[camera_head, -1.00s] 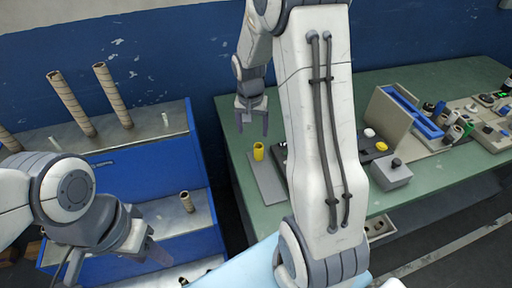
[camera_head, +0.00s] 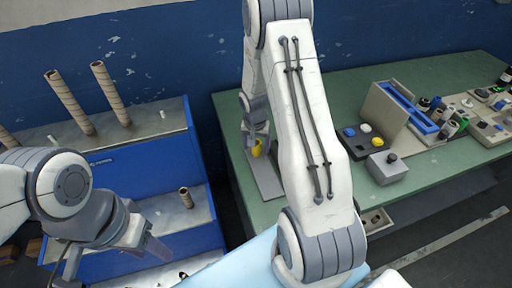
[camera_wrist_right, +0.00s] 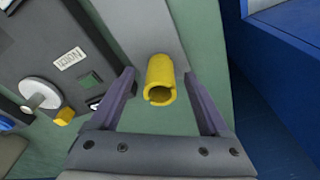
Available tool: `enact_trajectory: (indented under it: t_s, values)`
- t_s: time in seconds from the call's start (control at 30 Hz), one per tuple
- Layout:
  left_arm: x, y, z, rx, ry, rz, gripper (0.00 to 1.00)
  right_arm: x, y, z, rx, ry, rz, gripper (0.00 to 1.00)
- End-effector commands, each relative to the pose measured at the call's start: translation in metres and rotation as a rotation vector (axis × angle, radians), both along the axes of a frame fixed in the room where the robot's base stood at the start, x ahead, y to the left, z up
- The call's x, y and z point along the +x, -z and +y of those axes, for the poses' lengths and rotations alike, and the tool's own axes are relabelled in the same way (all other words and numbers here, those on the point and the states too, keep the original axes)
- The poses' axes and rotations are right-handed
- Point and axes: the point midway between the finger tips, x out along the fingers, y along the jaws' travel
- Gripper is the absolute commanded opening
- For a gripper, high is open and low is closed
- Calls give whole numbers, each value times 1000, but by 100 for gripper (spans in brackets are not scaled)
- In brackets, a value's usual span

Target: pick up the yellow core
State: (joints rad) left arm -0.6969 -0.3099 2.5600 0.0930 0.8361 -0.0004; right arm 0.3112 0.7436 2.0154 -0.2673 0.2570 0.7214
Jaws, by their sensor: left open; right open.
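The yellow core (camera_head: 257,148) is a short hollow cylinder. It stands on a grey plate (camera_head: 269,178) on the green table, partly hidden by my right gripper in the head view. In the right wrist view the core (camera_wrist_right: 160,80) sits between the two open fingers of my right gripper (camera_wrist_right: 160,100), with a gap on each side and no visible contact. My right gripper also shows in the head view (camera_head: 256,140). My left gripper (camera_head: 148,250) is open and empty at lower left, in front of the blue cabinet.
A dark panel with buttons (camera_wrist_right: 70,65) lies beside the plate. A grey box (camera_head: 388,167) and several small parts stand on the green table (camera_head: 440,172) to the right. The blue stepped cabinet (camera_head: 150,170) carries tall brown tubes (camera_head: 112,94).

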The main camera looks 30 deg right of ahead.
Motion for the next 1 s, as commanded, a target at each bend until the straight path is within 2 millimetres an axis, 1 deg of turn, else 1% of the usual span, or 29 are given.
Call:
enact_trajectory:
  t_s: [0.13,0.17,0.2,0.27,0.3,0.33,0.37,0.63,0.77,0.87,0.97,1.0]
  values:
    - [0,0,0,0,0,0,50,0,0,0,-1,0,-1,80]
    - [0,0,0,0,0,0,50,0,0,0,-1,0,-1,72]
    - [0,0,0,0,0,0,50,0,0,0,0,0,0,57]
    - [0,0,0,0,0,0,50,0,0,0,0,0,0,34]
    - [0,0,0,0,0,0,50,0,0,0,0,0,0,19]
    - [0,0,0,0,0,0,50,0,0,0,0,0,0,7]
    - [0,0,0,0,0,0,50,0,0,0,0,-1,0,0]
    - [0,0,0,0,0,0,50,0,-1,0,-1,-1,-1,0]
    - [0,1,0,0,0,0,50,1,-7,0,-2,-1,-1,0]
    - [0,2,0,0,0,0,50,1,-18,0,-2,0,-4,0]
    - [0,4,0,0,0,0,50,1,-33,0,-2,0,-5,0]
    - [0,5,0,0,0,0,50,1,-42,0,-2,0,-6,0]
